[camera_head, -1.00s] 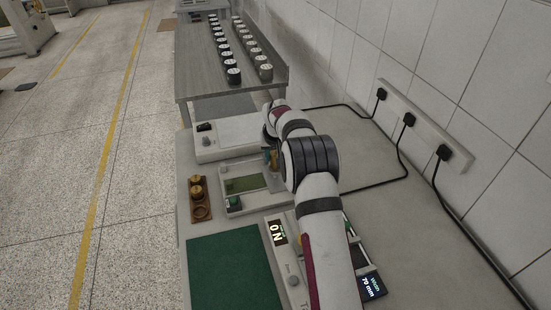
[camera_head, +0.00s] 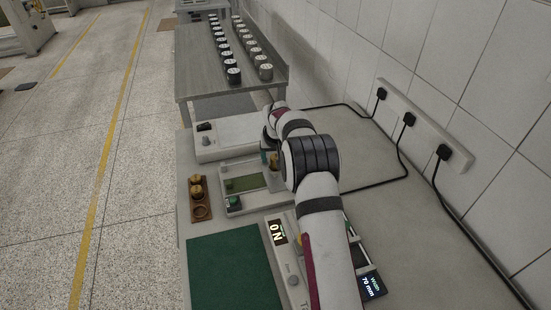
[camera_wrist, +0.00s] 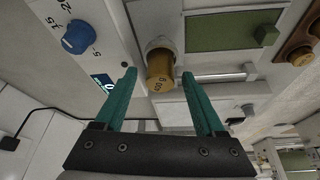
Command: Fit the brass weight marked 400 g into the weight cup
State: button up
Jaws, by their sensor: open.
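A brass weight (camera_wrist: 159,72) stands with its base in the pale weight cup (camera_wrist: 160,44) in the wrist view, most of its body showing above the rim. Its side marking is upside down and too small to read surely. My gripper (camera_wrist: 158,76) is open, one teal finger on each side of the weight, with gaps showing between them and it. In the head view the weight (camera_head: 273,161) shows beside a teal finger, and my arm hides part of that area.
A wooden rack (camera_head: 201,212) holds two more brass weights (camera_head: 196,185) and has an empty front hole. A green mat (camera_head: 230,275) lies in front, clear. A blue knob (camera_wrist: 79,37) shows in the wrist view.

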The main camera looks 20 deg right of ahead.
jog(key=v, duration=1.2)
jog(key=s+a+r+m+g+y, duration=0.1)
jog(key=s+a+r, duration=0.2)
jog(key=s, duration=0.5)
jog(key=s+a+r+g, duration=0.1)
jog(key=s+a+r, duration=0.15)
jog(key=s, duration=0.55)
jog(key=s+a+f+m+g+y, duration=0.1)
jog(key=s+a, duration=0.2)
jog(key=s, duration=1)
jog(key=s+a+f+g, duration=0.1)
jog(key=s+a+f, duration=0.1)
jog(key=s, duration=1.2)
jog(key=shift+s+a+f+m+y, duration=0.2)
jog(key=shift+s+a+m+y, duration=0.05)
jog(key=shift+a+m+y, duration=0.2)
jog(key=shift+c, duration=0.2)
